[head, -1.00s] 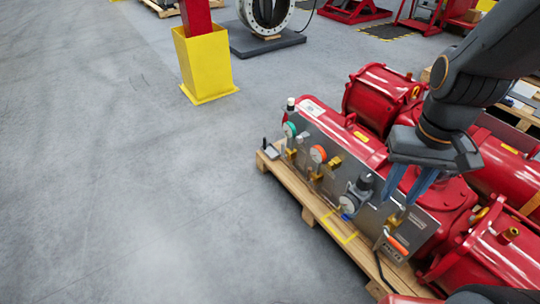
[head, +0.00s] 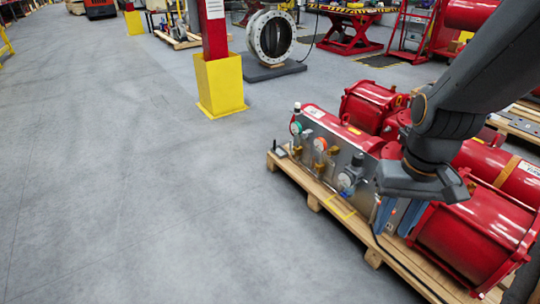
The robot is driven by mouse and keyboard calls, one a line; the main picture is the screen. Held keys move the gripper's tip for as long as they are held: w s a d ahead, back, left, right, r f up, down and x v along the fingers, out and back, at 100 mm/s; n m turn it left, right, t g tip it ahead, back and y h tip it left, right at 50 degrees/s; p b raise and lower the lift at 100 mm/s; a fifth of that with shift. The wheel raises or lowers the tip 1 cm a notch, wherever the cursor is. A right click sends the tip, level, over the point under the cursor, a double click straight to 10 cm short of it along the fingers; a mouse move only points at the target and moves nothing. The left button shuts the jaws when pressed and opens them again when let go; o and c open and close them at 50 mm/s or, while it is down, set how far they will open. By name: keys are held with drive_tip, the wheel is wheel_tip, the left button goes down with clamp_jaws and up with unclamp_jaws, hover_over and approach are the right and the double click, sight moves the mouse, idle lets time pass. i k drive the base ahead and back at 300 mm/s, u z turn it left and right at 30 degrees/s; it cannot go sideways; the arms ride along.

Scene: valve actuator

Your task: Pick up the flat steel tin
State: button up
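I cannot clearly make out a flat steel tin in the head view. A small grey flat item (head: 281,152) with a dark upright part lies at the left end of the wooden pallet (head: 315,202); it is too small to identify. My gripper (head: 396,222) points down in front of the red valve actuator (head: 480,232), over the pallet's front side. Its two blue fingers are apart, with nothing visible between them. My gripper and arm hide part of the panel and the actuator behind.
A grey panel with gauges and fittings (head: 348,180) stands along the pallet's front. A red post with a yellow guard (head: 219,85) stands behind to the left. The floor at left is clear.

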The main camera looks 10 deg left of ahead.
sight(280, 152)
drive_tip(key=u, duration=0.75)
drive_tip(key=i, duration=0.75)
drive_tip(key=u, duration=0.95)
drive_tip(key=i, duration=1.95)
drive_tip(key=z, duration=1.5)
drive_tip(key=i, duration=0.5)
drive_tip(key=z, duration=0.55)
